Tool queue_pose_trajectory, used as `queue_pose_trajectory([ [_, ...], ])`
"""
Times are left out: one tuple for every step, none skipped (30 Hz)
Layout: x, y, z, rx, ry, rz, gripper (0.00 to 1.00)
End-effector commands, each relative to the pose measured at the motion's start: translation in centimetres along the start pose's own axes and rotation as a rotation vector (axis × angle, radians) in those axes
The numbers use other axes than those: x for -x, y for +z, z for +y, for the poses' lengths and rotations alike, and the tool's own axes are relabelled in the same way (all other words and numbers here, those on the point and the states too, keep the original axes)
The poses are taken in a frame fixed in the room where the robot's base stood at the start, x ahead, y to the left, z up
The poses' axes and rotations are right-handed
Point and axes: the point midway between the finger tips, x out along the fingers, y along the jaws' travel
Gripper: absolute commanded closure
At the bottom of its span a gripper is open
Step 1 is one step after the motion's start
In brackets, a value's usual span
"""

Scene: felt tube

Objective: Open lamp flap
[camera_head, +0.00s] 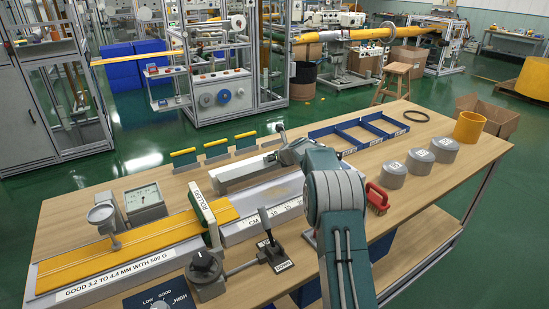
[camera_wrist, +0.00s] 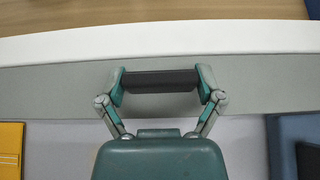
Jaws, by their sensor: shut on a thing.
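The lamp flap appears to be the long grey front panel (camera_wrist: 60,95) with a white top edge in the wrist view. A dark bar handle (camera_wrist: 160,80) is on this panel. My gripper (camera_wrist: 161,84) has one fingertip at each end of the handle and is shut on it. In the head view the long white and grey housing (camera_head: 235,172) lies behind the measuring bench, and my gripper (camera_head: 272,158) is at its right end. My own arm hides part of the housing and the handle there.
A yellow felt strip (camera_head: 150,240) lies on the bench at left, with a white-green roller stand (camera_head: 200,215) across it. A lever (camera_head: 268,230), a red-handled block (camera_head: 377,198), grey weights (camera_head: 420,162) and blue trays (camera_head: 358,133) surround the arm.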

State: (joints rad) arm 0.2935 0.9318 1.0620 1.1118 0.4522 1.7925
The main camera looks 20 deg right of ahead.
Motion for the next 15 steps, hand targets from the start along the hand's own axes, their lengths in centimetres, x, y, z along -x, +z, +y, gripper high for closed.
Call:
queue_pose_trajectory([
  [0.05,0.27,-0.03,0.0,-0.003,-0.003,0.62],
  [0.05,0.27,-0.03,0.0,-0.003,-0.003,0.62],
  [0.05,0.27,-0.03,0.001,-0.003,-0.002,0.62],
  [0.05,0.27,-0.03,0.001,-0.003,-0.002,0.62],
  [0.05,0.27,-0.03,0.001,-0.003,-0.002,0.62],
  [0.05,0.27,-0.03,0.001,-0.003,-0.002,0.62],
  [0.05,0.27,-0.03,0.001,-0.003,-0.002,0.62],
  [0.05,0.28,-0.03,0.001,-0.003,-0.002,0.62],
  [0.05,0.28,-0.03,0.001,-0.003,-0.002,0.62],
  [0.05,0.28,-0.03,0.001,-0.003,-0.002,0.62],
  [0.05,0.28,-0.03,0.001,-0.003,-0.002,0.62],
  [0.05,0.29,-0.03,0.001,-0.003,-0.002,0.62],
  [0.05,0.28,-0.03,0.001,-0.003,-0.002,0.1],
  [0.05,0.28,-0.03,0.001,-0.003,-0.002,0.0],
  [0.06,0.28,-0.03,0.001,-0.003,-0.002,0.0],
])
